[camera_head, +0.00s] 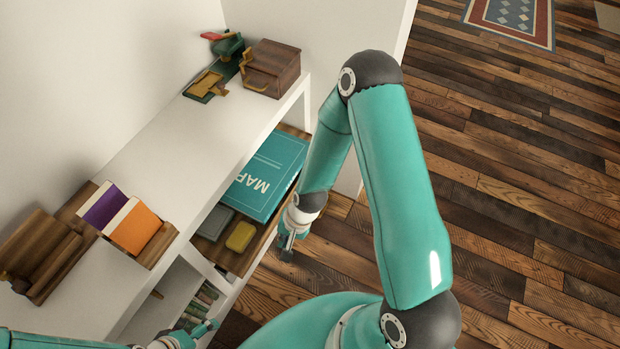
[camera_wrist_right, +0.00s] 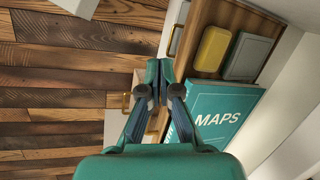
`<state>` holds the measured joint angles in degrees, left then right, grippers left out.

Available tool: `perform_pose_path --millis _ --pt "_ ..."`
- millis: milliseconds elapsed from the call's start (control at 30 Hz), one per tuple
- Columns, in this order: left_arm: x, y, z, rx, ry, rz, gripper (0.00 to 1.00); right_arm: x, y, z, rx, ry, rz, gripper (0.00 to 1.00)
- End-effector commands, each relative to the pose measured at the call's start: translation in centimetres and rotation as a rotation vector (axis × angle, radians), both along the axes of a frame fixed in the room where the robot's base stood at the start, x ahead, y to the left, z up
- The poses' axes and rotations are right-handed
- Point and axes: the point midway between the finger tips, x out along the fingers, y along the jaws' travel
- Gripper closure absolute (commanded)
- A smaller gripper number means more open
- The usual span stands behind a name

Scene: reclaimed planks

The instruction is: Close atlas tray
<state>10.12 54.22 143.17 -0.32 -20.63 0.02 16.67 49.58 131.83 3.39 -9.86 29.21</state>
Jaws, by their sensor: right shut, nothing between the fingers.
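The atlas tray (camera_head: 212,250) is a wooden pull-out tray standing out from the white shelf unit. In it lie a teal MAPS book (camera_head: 266,177), a yellow box (camera_head: 240,236) and a grey box (camera_head: 216,223). The right wrist view shows the tray (camera_wrist_right: 238,17) and its brass handles (camera_wrist_right: 175,40). My right gripper (camera_head: 287,246) is shut and empty just outside the tray's front; its fingertips also show in the right wrist view (camera_wrist_right: 159,68). I cannot tell whether they touch it. My left gripper (camera_head: 206,328) is low at the left; its jaw state is unclear.
The white shelf top (camera_head: 170,150) holds a wooden box (camera_head: 271,68), a green and red figure (camera_head: 226,44), and purple and orange books (camera_head: 137,228) in a wooden holder. Books stand on a lower shelf. The plank floor (camera_head: 520,200) at the right is clear.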

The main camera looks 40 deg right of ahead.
Motion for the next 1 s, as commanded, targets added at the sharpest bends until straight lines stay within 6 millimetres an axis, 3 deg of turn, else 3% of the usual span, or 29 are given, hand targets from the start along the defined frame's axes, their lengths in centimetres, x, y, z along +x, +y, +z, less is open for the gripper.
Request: perform_pose_path --millis 33,200,400,500,600,767,1000 --pt "0.0 0.0 -2.5 0.0 0.0 0.0 0.0 2.2 -2.7 -2.0 0.011 0.022 -0.19 1.0" --pt "0.0 0.0 -6.3 0.0 0.001 0.0 0.0 7.2 -11.8 -3.5 0.099 0.121 -0.847 1.0" --pt "0.0 0.0 -9.5 0.0 0.0 0.0 0.0 9.8 -21.1 -2.8 0.242 0.206 -1.462 1.0" --pt "0.0 0.0 -10.3 0.0 0.0 0.0 0.0 10.2 -23.9 -2.2 0.298 0.233 -1.647 1.0" --pt "0.0 0.0 -10.6 0.0 0.0 0.0 0.0 10.3 -25.3 -1.8 0.332 0.249 -1.747 1.0" --pt "0.0 0.0 -10.8 0.0 0.0 0.0 0.0 10.7 -25.7 -2.4 0.347 0.259 -1.788 1.0" --pt "0.0 0.0 -11.6 0.0 0.0 0.0 0.0 12.0 -25.0 -6.3 0.345 0.262 -1.785 1.0"
